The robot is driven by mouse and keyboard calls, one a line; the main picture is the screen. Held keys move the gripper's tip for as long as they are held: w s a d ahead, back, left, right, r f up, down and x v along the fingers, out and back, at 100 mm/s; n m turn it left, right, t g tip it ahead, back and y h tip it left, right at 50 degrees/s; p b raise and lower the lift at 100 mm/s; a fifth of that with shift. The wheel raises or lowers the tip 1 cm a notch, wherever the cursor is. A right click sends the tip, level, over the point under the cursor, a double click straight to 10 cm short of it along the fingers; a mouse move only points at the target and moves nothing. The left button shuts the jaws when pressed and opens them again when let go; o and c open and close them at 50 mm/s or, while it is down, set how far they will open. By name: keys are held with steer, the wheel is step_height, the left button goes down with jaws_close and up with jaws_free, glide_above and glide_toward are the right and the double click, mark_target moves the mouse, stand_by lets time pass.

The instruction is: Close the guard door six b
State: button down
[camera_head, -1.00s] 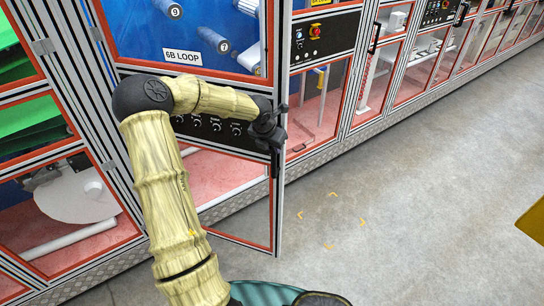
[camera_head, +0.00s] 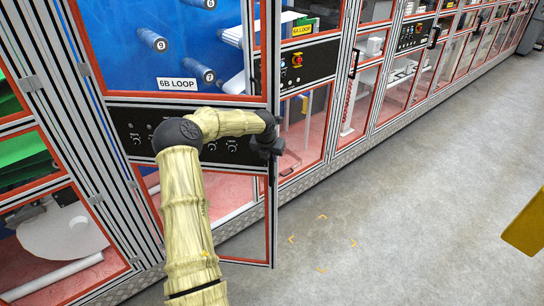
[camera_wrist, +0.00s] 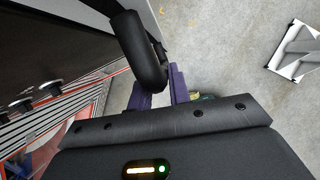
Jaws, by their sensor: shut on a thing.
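The guard door with the 6B LOOP label (camera_head: 177,84) stands ajar, swung out from the machine front. It has a clear upper window, a black control panel (camera_head: 135,135) with knobs, and a clear lower window. Its free edge (camera_head: 270,225) is on the right. My gripper (camera_head: 268,145) is at this edge, at panel height. In the wrist view, the purple fingers of my gripper (camera_wrist: 160,85) are shut on the black door handle (camera_wrist: 140,50). My arm covers part of the panel and the lower window.
The 6A LOOP section (camera_head: 300,70) and more closed machine bays run off to the upper right. Grey floor (camera_head: 400,200) right of the door is clear, with small yellow corner marks (camera_head: 322,243). A yellow object (camera_head: 525,225) is at the right edge.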

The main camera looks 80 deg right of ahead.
steer(key=c, duration=1.3)
jaws_free()
steer(key=shift+r, duration=0.15)
steer(key=b+v, duration=0.5)
steer(key=v, duration=1.2)
steer(key=shift+w+a, duration=0.15)
steer(key=shift+w, duration=0.05)
steer(key=shift+c, duration=0.2)
